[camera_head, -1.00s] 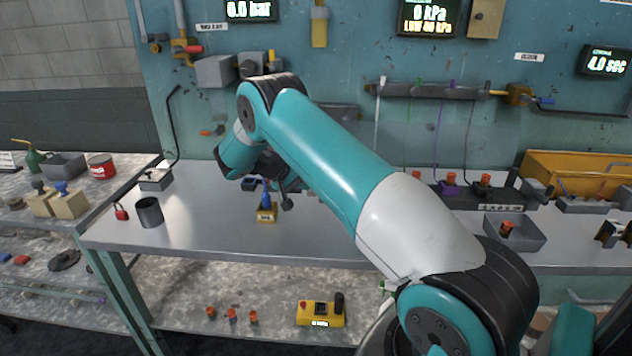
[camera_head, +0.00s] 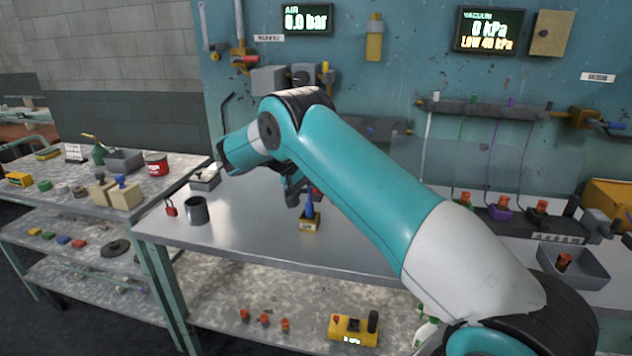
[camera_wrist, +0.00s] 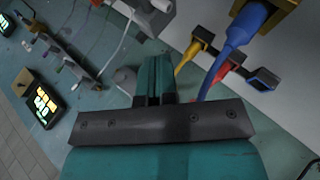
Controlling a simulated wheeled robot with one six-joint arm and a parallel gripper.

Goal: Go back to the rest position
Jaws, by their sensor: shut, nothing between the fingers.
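My gripper (camera_head: 293,194) hangs below my bent teal arm in the head view, over the steel bench (camera_head: 240,232). It is just left of and apparently behind the blue-topped tool in a yellow holder (camera_head: 309,224), and is partly hidden by the arm. In the wrist view my gripper's fingers (camera_wrist: 155,72) are together with nothing between them. The blue tool (camera_wrist: 238,35) shows at the upper right of that view, apart from the fingers.
A grey cup (camera_head: 196,211) and a red padlock (camera_head: 171,208) are at the bench's left end. A grey tray (camera_head: 572,268) stands at the right. Hoses hang on the teal back panel (camera_head: 370,80). The bench front between cup and yellow holder is clear.

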